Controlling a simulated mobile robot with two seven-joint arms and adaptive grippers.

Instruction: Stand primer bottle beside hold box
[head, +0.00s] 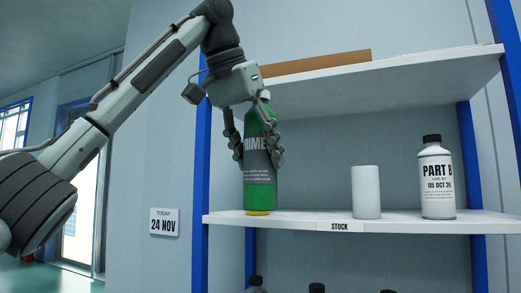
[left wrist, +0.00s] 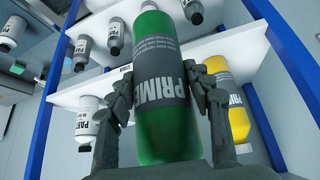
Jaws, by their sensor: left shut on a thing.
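My left gripper (head: 260,153) is shut on a green primer bottle (head: 261,190) with a grey label. It holds the bottle upright at the left end of the stock shelf, in front of that shelf. In the left wrist view the bottle (left wrist: 165,135) fills the middle, between the fingers of my left gripper (left wrist: 165,95). A yellow bottle (left wrist: 237,118) with a similar grey label shows behind it there. In the head view only a thin yellow strip (head: 258,213) shows below the green bottle. I see no hold box. My right gripper is not in view.
On the stock shelf (head: 290,219) stand a plain white cylinder (head: 366,193) and a white Part B bottle (head: 437,185) marked 05 OCT 26. A wall sign (head: 164,222) reads today 24 NOV. Blue posts (head: 201,170) frame the shelves. Dark bottle caps (head: 317,288) show below.

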